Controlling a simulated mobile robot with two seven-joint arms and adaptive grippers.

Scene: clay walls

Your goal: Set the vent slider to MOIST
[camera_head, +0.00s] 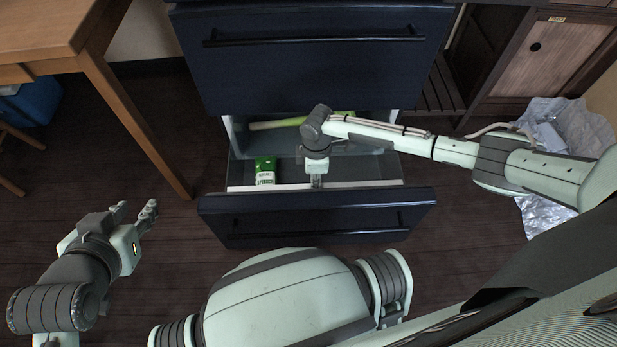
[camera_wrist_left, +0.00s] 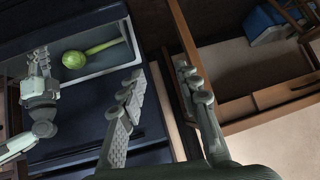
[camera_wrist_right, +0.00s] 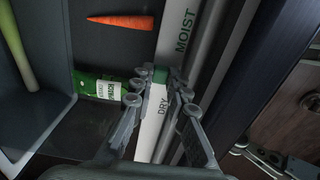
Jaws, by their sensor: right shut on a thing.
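The open lower drawer (camera_head: 214,189) has a pale strip along its front inner edge. In the right wrist view that strip is marked MOIST (camera_wrist_right: 184,32) toward the top and DRY (camera_wrist_right: 163,107) lower down. A green slider tab (camera_wrist_right: 160,75) shows between the two words. My right gripper (camera_wrist_right: 160,98) reaches down to the strip, its fingertips on either side of the strip near the tab, shut on what appears to be the slider. In the head view the right gripper (camera_head: 316,184) hides the slider. My left gripper (camera_head: 136,207) is open and empty, left of the drawer.
The drawer holds a green spinach packet (camera_head: 265,171), a long pale green stalk (camera_head: 277,124) and a carrot (camera_wrist_right: 120,21). A shut dark drawer (camera_head: 312,60) is above. A wooden table (camera_head: 110,90) stands left, with crumpled silvery material (camera_head: 545,213) at right. Floor around my left gripper is clear.

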